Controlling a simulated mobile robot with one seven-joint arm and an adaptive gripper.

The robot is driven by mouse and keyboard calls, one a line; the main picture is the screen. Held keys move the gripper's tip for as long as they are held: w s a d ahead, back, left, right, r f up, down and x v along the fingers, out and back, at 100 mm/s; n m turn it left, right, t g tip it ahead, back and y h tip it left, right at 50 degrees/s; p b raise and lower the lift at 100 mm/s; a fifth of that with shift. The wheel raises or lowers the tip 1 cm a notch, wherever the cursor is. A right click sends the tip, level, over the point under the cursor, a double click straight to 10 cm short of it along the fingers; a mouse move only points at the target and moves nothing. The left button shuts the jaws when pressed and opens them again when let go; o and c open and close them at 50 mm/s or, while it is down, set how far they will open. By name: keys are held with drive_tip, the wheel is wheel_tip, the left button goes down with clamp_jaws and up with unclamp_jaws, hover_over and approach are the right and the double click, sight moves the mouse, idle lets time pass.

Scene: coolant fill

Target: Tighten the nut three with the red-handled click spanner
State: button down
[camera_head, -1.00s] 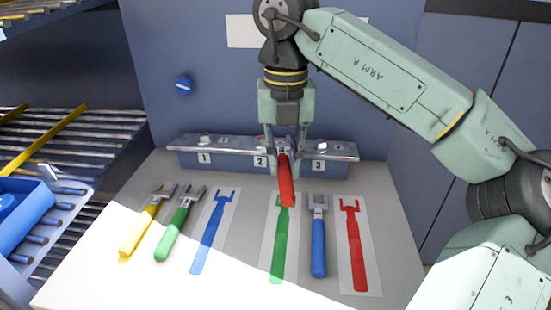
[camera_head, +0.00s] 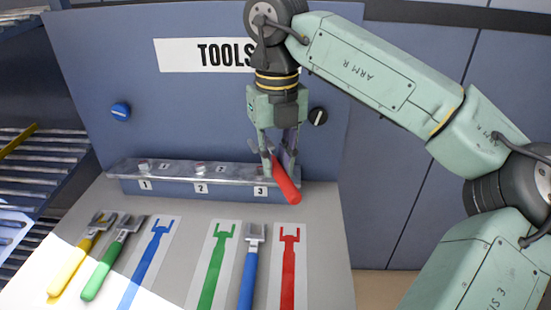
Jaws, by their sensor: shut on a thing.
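My gripper (camera_head: 278,150) is shut on the red-handled spanner (camera_head: 286,184), whose handle tilts down and to the right toward me. The spanner is held at the right end of the metal rail (camera_head: 225,188), just above and beside the label 3 (camera_head: 261,191). The spanner's head is partly hidden by my fingers. Nut three is not clearly visible behind the spanner and fingers, and I cannot tell whether the head touches it. Nut one (camera_head: 144,165) and nut two (camera_head: 201,168) show on the rail's top.
A yellow spanner (camera_head: 72,266), a green spanner (camera_head: 108,262) and a blue spanner (camera_head: 249,272) lie on the bench (camera_head: 190,212). Blue (camera_head: 149,262), green (camera_head: 215,266) and red (camera_head: 289,265) tool outlines are bare. A blue panel (camera_head: 90,75) stands behind the rail.

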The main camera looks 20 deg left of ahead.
drive_tip(key=shift+f+b, duration=1.55)
drive_tip(key=shift+f, duration=0.45)
drive_tip(key=shift+f+b, duration=0.4)
drive_tip(key=shift+f, duration=0.1)
drive_tip(key=shift+f+b, duration=0.75)
drive_tip(key=shift+f, duration=0.25)
drive_tip(key=shift+s+a+m+b, duration=0.35)
drive_tip(key=shift+a+m, duration=0.25)
drive_tip(key=shift+m, duration=0.2)
drive_tip(key=shift+s, duration=0.1)
drive_tip(key=shift+s+a+m, duration=0.25)
drive_tip(key=shift+a+m, duration=0.35)
drive_tip(key=shift+m, duration=0.3)
drive_tip(key=shift+a, duration=0.1)
